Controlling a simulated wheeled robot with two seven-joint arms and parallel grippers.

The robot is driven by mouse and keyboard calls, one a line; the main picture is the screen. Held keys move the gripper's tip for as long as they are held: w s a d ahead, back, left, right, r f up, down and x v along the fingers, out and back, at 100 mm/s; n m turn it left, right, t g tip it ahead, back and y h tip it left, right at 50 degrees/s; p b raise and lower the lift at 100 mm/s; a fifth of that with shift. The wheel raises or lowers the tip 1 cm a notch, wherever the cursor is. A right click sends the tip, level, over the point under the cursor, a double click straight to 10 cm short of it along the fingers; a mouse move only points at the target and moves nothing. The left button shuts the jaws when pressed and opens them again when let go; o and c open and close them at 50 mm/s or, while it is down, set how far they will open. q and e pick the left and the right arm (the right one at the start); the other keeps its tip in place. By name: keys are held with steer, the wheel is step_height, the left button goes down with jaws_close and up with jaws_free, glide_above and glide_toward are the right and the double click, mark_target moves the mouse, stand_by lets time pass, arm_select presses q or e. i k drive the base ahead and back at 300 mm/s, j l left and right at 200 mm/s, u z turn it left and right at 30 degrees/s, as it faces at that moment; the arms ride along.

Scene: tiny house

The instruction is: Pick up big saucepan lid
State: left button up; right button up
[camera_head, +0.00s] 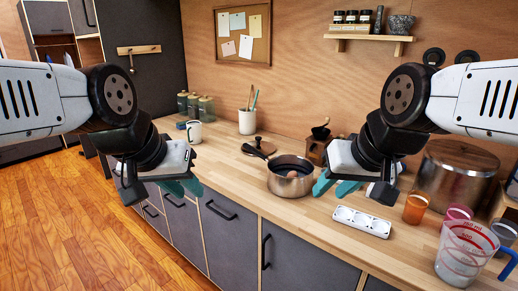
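A big metal pot (447,181) stands at the right with a brown round lid-like top (463,152). Which of these is the big saucepan lid is not certain. My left gripper (182,187) is open and empty, in front of the counter's left part. My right gripper (334,187) is open and empty, to the right of the saucepan.
A coffee grinder (317,147) stands behind the saucepan. A white mug (194,132) stands at the left. The front middle counter is clear.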

mark_target(267, 148)
steer(key=z, duration=0.9)
steer(key=i+j+z, duration=0.1)
steer(key=j+z, duration=0.8)
steer(key=j, duration=0.15)
steer(key=j+z, duration=0.4)
steer(key=j, duration=0.15)
steer(key=k+j, duration=0.1)
steer(key=j, duration=0.35)
steer(key=k+j+z, duration=0.1)
steer(key=j, duration=0.35)
steer(key=k+j, duration=0.1)
steer(key=j, duration=0.3)
steer(key=k+j, duration=0.15)
steer(key=j, duration=0.3)
steer(key=i+z, duration=0.05)
